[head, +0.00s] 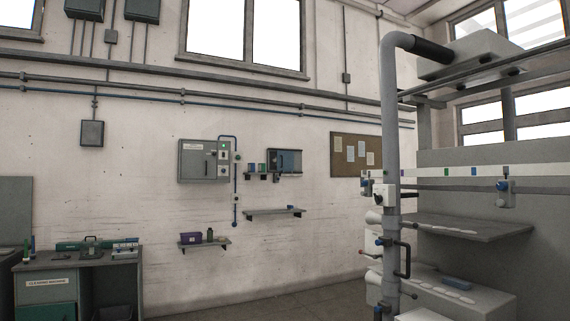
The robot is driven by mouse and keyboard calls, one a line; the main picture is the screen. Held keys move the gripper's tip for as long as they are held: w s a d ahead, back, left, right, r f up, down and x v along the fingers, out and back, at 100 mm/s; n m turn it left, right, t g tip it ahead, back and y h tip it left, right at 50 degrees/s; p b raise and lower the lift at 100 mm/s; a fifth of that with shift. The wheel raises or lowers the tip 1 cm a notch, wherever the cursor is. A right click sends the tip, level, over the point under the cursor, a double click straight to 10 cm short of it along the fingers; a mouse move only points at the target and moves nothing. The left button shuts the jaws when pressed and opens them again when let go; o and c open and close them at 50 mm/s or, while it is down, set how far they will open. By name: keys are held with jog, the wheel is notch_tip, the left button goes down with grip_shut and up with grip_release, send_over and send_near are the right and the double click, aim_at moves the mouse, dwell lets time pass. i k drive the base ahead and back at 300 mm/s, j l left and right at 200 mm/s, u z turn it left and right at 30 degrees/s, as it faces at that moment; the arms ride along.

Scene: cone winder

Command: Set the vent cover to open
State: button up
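I cannot make out with certainty which part is the vent cover. A large grey pipe (390,110) rises at the right and bends over toward a pale hood (478,55). A white box (383,195) with a dark knob sits on the pipe. A black bar handle (405,259) stands beside the pipe lower down. My gripper is not in view.
The grey winding machine (490,165) with shelves fills the right side. A workbench (70,263) with tools stands at the lower left. The floor (300,290) between bench and machine looks clear.

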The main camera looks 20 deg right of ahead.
aim_at(284, 158)
jog(key=i+l+z, duration=0.3)
jog(key=i, duration=0.65)
jog(key=i+z, duration=0.25)
jog(key=i, duration=5.25)
